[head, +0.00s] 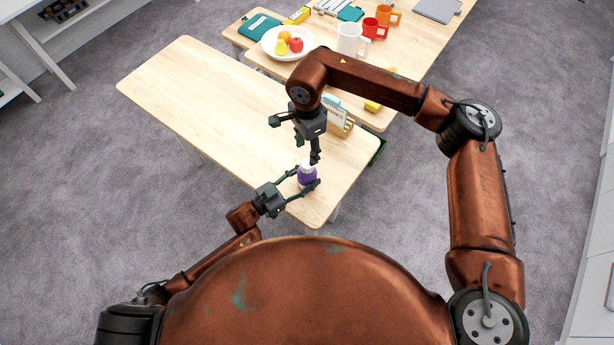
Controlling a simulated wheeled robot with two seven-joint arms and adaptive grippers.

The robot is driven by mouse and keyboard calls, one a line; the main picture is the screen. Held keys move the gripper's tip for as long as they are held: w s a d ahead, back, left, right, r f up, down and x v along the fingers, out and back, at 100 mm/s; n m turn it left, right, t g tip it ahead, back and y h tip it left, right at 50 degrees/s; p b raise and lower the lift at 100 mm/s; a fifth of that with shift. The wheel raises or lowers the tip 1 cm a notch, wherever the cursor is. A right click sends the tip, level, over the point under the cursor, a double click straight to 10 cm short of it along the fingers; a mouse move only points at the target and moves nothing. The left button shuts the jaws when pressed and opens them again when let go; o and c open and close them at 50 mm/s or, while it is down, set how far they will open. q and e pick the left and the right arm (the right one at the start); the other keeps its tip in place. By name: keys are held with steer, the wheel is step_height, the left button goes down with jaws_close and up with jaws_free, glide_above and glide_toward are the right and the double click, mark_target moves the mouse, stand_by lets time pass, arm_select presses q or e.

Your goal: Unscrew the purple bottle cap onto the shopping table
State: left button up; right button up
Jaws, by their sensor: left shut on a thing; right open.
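A small purple bottle (306,179) with a pale top stands at the front right of the light wooden table (222,115). I cannot clearly make out its cap or whether it is still seated. My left gripper (308,175) reaches in from the lower left, with its fingers on both sides of the bottle and shut on it. My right gripper (307,149) hangs just above the bottle, pointing down and open. Its lower fingertip is close to the bottle's top; I cannot tell if they touch.
A second wooden table (415,72) behind holds a fruit plate (272,47), a white pitcher (348,38), a red mug (374,29) and an orange mug (387,14). A holder with cards (337,115) stands beside my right gripper. The near table's left half is clear.

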mark_target(307, 163)
arm_select(q)
jaws_close()
steer(key=shift+f, duration=0.1)
arm_select(e)
steer(key=m, duration=1)
steer(key=shift+m, duration=0.4)
steer(key=m, duration=1.1)
steer(key=shift+m, duration=0.3)
steer(key=m, duration=0.8)
steer(key=shift+m, duration=0.3)
steer(key=shift+f+m, duration=0.3)
step_height(307, 163, down, 7)
steer(key=shift+f, duration=0.2)
